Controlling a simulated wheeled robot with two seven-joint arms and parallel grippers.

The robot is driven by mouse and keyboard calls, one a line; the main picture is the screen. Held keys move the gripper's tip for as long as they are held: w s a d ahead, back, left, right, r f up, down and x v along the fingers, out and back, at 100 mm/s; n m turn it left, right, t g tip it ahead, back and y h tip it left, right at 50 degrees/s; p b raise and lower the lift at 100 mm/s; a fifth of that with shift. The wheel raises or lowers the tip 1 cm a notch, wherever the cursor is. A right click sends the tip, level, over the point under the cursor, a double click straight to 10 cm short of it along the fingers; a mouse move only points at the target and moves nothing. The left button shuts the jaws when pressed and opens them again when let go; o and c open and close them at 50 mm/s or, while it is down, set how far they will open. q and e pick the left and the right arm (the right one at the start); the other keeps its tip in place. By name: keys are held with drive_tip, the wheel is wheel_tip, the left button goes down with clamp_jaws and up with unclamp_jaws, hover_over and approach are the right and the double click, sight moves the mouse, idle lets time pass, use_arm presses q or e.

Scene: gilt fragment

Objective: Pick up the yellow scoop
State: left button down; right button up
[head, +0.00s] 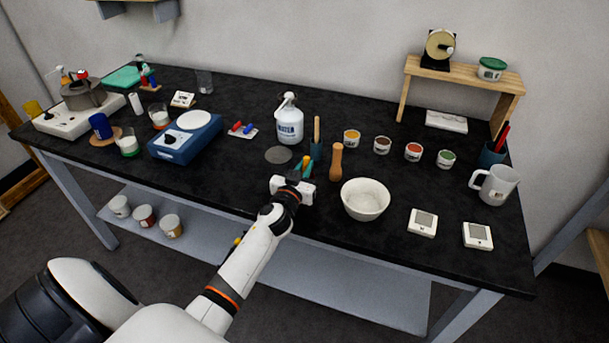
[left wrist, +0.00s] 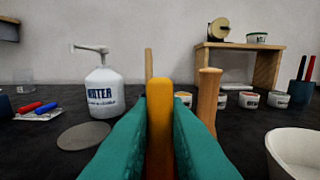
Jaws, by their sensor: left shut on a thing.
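The yellow scoop (left wrist: 160,98) stands upright between the teal fingers of my left gripper (head: 303,170) in the left wrist view. Its rounded yellow-orange end rises above the fingertips, and its lower part is hidden between them. My left gripper is shut on it, over the front middle of the black table. In the head view the scoop is mostly hidden by the gripper. My right gripper is in neither view.
A wooden pestle (head: 336,160) and a white bowl (head: 365,212) stand just right of the gripper. Behind it are a blue holder (head: 316,151) with a wooden handle, a grey disc (head: 278,155) and a water bottle (head: 289,127). Small jars stand farther right.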

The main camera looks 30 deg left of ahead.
sight(304, 168)
use_arm(q)
drive_tip(key=shift+r, duration=0.1)
wheel_tip(304, 168, up, 8)
drive_tip(key=shift+r+p, duration=0.25)
drive_tip(key=shift+p, duration=0.75)
drive_tip(key=shift+r, duration=0.65)
drive_tip(key=shift+d, duration=0.1)
idle(0.8)
